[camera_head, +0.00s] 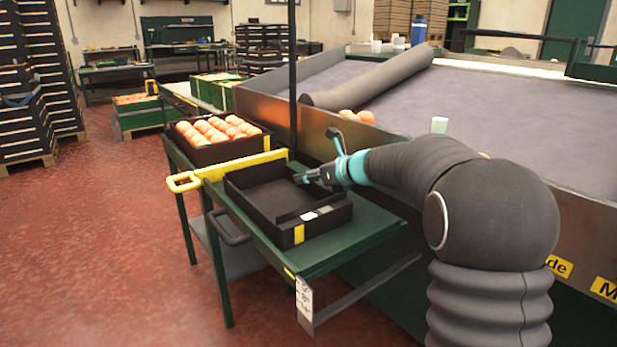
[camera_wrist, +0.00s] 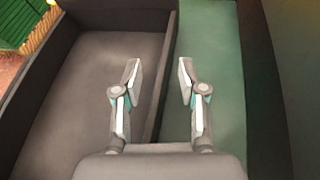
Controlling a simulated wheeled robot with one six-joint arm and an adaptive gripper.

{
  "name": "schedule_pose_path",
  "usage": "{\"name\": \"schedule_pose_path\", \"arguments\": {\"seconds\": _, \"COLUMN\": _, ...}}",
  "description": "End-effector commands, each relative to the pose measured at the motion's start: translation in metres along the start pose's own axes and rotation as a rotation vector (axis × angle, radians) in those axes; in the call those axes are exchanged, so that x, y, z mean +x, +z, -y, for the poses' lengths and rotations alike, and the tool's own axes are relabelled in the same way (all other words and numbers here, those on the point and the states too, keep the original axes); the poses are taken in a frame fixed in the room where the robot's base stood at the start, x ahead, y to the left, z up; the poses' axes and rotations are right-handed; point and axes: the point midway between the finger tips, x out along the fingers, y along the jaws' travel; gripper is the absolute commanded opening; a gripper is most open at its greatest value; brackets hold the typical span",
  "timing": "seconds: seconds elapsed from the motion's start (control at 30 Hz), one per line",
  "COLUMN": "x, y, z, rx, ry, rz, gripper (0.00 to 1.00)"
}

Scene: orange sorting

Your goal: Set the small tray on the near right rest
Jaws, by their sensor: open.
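A black, empty small tray (camera_head: 252,213) with a yellow mark on its near corner sits on the green cart top (camera_head: 365,222), on the near side of a yellow bar (camera_head: 240,165). My gripper (camera_head: 303,178) is at the tray's right side wall. In the wrist view, my gripper (camera_wrist: 159,76) is open, and the tray (camera_wrist: 90,85) fills the left. Its side wall runs between the two fingers in the picture. I cannot tell how high the fingertips are above the wall. Green cart top (camera_wrist: 208,60) shows bare right of the wall. No separately marked rest can be made out.
A dark crate of oranges (camera_head: 225,150) stands on the far part of the cart. A dark post (camera_head: 292,80) rises by the cart. The large grey-topped table (camera_head: 480,110) with a metal side borders the cart on the right. Open red floor lies to the left.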

Motion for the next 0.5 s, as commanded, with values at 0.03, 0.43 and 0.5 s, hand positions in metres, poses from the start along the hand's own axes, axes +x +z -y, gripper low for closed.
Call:
{"name": "schedule_pose_path", "arguments": {"seconds": 0.03, "x": -0.001, "y": 0.003, "z": 0.0, "rx": 0.0, "ry": 0.0, "rz": 0.0, "gripper": 0.41}}
{"name": "schedule_pose_path", "arguments": {"seconds": 0.43, "x": -0.065, "y": 0.003, "z": 0.001, "rx": 0.0, "ry": -0.004, "rz": 0.002, "gripper": 0.41}}
{"name": "schedule_pose_path", "arguments": {"seconds": 0.5, "x": -0.079, "y": 0.003, "z": 0.001, "rx": 0.0, "ry": -0.003, "rz": 0.002, "gripper": 0.41}}
